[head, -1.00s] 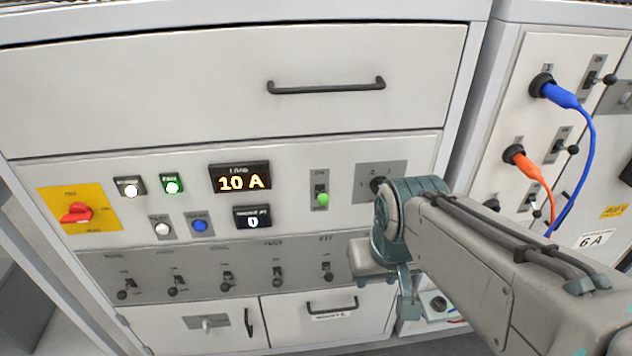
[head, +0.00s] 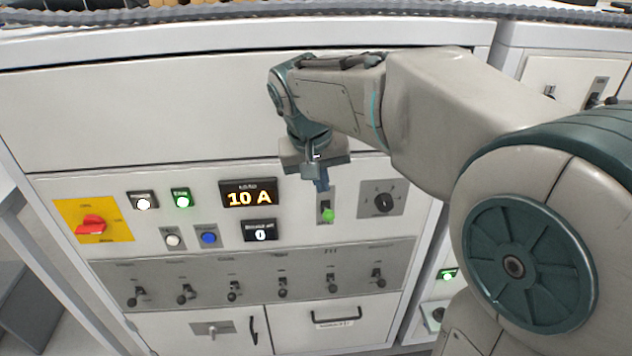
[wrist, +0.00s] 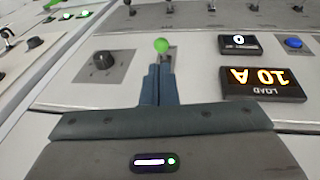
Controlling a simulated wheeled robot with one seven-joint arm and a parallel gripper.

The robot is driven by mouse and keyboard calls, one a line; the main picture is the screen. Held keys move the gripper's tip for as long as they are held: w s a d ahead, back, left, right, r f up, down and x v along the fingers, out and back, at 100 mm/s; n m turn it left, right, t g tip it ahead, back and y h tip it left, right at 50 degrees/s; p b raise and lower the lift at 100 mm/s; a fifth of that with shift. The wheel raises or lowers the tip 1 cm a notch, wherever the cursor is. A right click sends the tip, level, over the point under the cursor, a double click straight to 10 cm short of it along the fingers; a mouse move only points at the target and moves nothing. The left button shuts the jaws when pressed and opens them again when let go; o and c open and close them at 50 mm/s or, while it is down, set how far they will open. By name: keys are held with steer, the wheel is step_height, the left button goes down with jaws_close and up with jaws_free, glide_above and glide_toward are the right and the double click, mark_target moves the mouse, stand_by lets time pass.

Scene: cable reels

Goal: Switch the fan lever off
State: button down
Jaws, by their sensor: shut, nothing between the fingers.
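The green-tipped lever (head: 328,214) sits on a small grey plate on the front panel, between the amber load display and a black rotary knob. Its tip points down in the head view. I take it for the fan lever; its label is too small to read. My gripper (head: 321,184) is shut and empty, pointing down just above the lever plate. In the wrist view the blue fingertips (wrist: 159,70) lie together just short of the green tip (wrist: 161,46), and hide part of the plate. I cannot tell whether they touch the lever.
The lit green FAN lamp (head: 182,199) and the 10 A display (head: 248,197) are left of the lever. The rotary knob (head: 383,203) is close on its right. A row of black toggles (head: 233,290) runs below. A wide drawer front (head: 150,110) is above.

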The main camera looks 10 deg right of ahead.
mark_target(329, 215)
steer(key=shift+w+a+r, duration=0.5)
steer(key=shift+w+a, duration=0.2)
steer(key=shift+w, duration=0.1)
steer(key=p+x, duration=0.1)
steer(key=x, duration=0.9)
steer(key=shift+d, duration=0.15)
steer(key=shift+f, duration=0.15)
steer(key=shift+s+t+b, duration=0.15)
steer(key=shift+t+b, duration=0.15)
steer(key=shift+b, duration=0.6)
